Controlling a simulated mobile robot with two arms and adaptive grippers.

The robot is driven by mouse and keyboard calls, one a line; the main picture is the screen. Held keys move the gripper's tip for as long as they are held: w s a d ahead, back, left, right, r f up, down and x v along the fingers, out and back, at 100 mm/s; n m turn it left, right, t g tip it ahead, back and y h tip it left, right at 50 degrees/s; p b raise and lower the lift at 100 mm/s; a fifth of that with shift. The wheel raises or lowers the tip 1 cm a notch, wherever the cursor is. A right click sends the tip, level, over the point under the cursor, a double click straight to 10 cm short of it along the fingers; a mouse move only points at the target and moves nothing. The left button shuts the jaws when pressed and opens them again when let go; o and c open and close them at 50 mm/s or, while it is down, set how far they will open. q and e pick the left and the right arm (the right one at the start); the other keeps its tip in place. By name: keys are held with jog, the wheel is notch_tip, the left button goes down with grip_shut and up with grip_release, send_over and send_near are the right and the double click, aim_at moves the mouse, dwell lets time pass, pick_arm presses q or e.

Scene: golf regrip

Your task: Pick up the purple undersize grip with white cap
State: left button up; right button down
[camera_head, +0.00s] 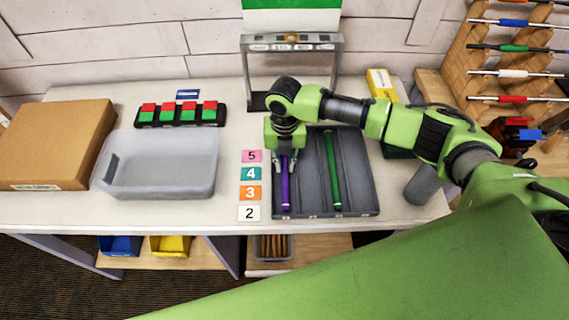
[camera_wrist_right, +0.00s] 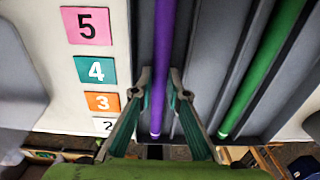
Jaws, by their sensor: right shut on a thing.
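The purple grip (camera_head: 286,193) lies lengthwise in the left channel of the grey tray (camera_head: 308,158). In the right wrist view the purple grip (camera_wrist_right: 168,55) runs from the top edge down between the fingers. My right gripper (camera_head: 288,187) points down over the tray and is shut on the purple grip; its fingertips (camera_wrist_right: 161,75) sit at either side of it. Part of the grip is hidden under the gripper, and I cannot make out its cap clearly. The grip appears still within the tray. My left gripper is not in view.
A green grip (camera_head: 333,175) lies in a channel to the right. Number cards (camera_head: 250,173) run along the tray's left side. A clear bin (camera_head: 160,165), a cardboard box (camera_head: 57,143) and a red-green block rack (camera_head: 180,113) stand left. A metal stand (camera_head: 292,45) is behind.

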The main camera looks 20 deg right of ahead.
jog(key=shift+r+b, duration=0.3)
jog(key=shift+r, duration=0.05)
jog(key=s+a+r+b, duration=0.4)
jog(key=s+a+r, duration=0.5)
jog(key=r, duration=0.3)
jog(key=shift+s+a+b, duration=0.2)
jog(key=shift+s+b, duration=0.1)
jog(key=shift+s, duration=0.4)
notch_tip(320, 180, up, 5)
jog(key=p, duration=0.5)
jog(key=shift+p, duration=0.35)
jog(key=shift+f, duration=0.1)
